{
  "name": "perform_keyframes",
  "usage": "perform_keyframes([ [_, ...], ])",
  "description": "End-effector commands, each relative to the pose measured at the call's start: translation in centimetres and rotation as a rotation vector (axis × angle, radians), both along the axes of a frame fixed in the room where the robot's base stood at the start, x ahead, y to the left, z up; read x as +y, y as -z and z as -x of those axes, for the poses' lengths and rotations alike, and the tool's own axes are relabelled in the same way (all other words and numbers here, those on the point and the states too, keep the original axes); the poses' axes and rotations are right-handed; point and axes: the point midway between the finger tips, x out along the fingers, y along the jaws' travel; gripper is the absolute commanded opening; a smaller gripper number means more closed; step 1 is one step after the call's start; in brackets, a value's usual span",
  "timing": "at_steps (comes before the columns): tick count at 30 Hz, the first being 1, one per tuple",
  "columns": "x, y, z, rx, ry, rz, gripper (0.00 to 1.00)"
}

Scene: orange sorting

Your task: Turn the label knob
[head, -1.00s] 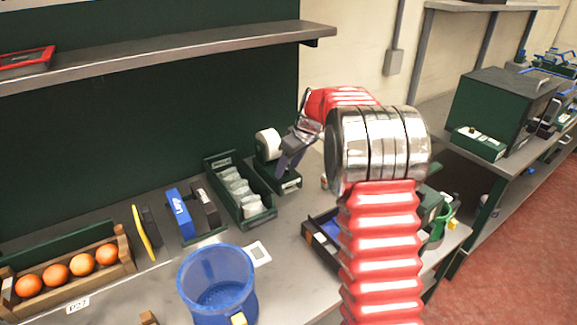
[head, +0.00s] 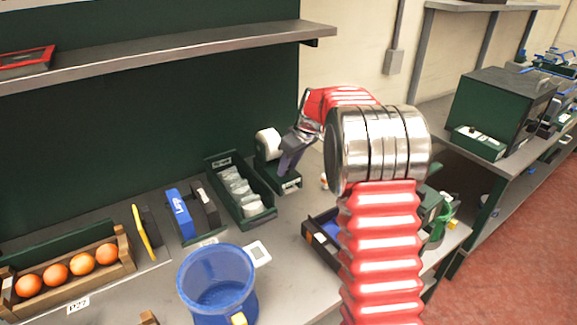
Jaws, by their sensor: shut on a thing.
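A green label machine (head: 286,179) with a white label roll (head: 268,142) stands at the back of the bench, in the middle of the head view. My gripper (head: 287,160) reaches down onto the front of this machine from the right, with its fingers pointing down. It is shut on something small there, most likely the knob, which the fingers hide. My red and silver arm covers the area right of the machine.
A green tray (head: 212,170) with several clear packets stands just left of the machine. A blue bucket (head: 217,255) is at the front. A crate (head: 127,262) of oranges is at the left. A shelf (head: 180,54) hangs above.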

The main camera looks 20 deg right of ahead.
Motion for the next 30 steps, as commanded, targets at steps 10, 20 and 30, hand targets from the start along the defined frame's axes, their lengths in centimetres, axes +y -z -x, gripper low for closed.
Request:
perform_keyframes([
  [10,0.2,-0.1,0.1,-0.002,0.139,0.001,0.1],
  [20,0.6,-0.1,0.2,-0.002,0.356,0.002,0.1],
  [30,1.1,-0.1,0.1,-0.002,0.586,0.003,0.1],
])
